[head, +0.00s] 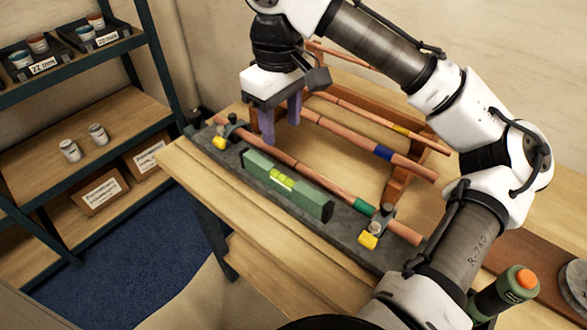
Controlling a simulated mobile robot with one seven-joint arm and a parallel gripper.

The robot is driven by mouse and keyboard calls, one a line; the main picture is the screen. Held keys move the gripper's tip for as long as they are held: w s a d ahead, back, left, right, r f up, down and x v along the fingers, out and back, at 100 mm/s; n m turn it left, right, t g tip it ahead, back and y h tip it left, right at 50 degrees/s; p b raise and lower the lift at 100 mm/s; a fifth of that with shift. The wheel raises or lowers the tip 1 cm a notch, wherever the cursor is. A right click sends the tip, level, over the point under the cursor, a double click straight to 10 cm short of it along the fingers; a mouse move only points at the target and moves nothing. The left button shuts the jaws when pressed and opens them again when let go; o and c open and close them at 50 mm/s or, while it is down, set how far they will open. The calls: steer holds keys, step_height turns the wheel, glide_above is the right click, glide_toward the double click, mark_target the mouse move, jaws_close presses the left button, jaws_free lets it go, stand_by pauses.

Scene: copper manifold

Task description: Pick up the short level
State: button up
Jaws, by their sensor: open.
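The short level (286,185) is a green bar with a yellow-green vial in its middle and dark end caps. It lies on a long dark grey base (345,228), along the near side of a copper pipe (305,172) held there. My gripper (281,124) is open, with its two purple fingers pointing down. In the picture it is above and behind the level's left end, over the copper pipe. It appears empty. I cannot tell the exact height of the fingertips over the pipe.
Clamps with yellow parts (219,143) (368,241) stand at both ends of the base. More copper pipes (382,153) rest on a wooden rack behind. A green bottle-like tool with an orange top (505,295) stands at the right. Shelves (75,140) stand left.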

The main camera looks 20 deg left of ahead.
mark_target(283, 175)
step_height(283, 175, down, 8)
steer(key=shift+s+f+p, duration=0.15)
steer(key=shift+f+p, duration=0.05)
steer(key=shift+p, duration=0.25)
steer(key=shift+s+d+f+p, duration=0.1)
steer(key=shift+f+p, duration=0.7)
steer(key=shift+f, duration=1.8)
jaws_close()
